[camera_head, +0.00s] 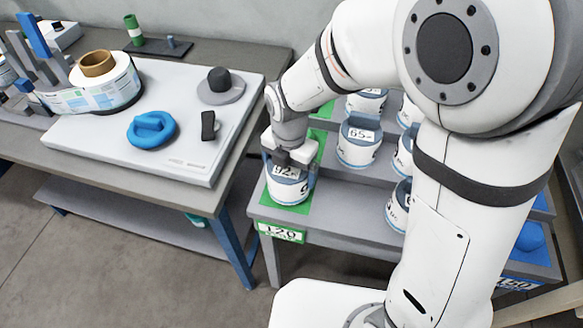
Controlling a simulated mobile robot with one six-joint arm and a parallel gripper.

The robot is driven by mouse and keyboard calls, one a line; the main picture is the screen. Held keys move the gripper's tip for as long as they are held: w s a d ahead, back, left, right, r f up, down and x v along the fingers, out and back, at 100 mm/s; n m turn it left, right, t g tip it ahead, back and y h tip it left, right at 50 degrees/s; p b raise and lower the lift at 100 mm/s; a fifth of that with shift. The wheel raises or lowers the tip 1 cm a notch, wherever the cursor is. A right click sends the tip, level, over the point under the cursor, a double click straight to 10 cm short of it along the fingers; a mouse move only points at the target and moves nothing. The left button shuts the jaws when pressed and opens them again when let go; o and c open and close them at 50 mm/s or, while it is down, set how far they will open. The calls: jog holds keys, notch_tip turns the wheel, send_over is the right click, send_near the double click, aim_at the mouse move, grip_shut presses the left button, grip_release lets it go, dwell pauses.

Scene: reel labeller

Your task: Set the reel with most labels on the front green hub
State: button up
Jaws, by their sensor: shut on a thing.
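My gripper (290,157) points down at the front left of a grey stepped rack. It is shut on a white and blue reel (287,188) whose top tag seems to read 92. This reel is upright on or just above a green patch (273,206); I cannot tell if it touches. Other white and blue reels stand behind, one tagged 65 (357,150) and others partly hidden by my arm. A green and white post (133,29) stands on a dark plate at the back left; I cannot tell if it is a hub.
A pale labeller base (190,150) on the left table carries a label roll with a brown core (98,66), a blue ring knob (151,130) and a black knob (220,82). A green-edged 120 sign (281,233) hangs on the rack's front. Floor at lower left is clear.

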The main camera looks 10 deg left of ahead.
jog(key=shift+f+b, duration=0.5)
jog(key=shift+f, duration=0.1)
jog(key=o, duration=0.8)
jog(key=shift+c, duration=0.2)
jog(key=shift+r+p, duration=4.2)
jog(key=shift+r, duration=1.35)
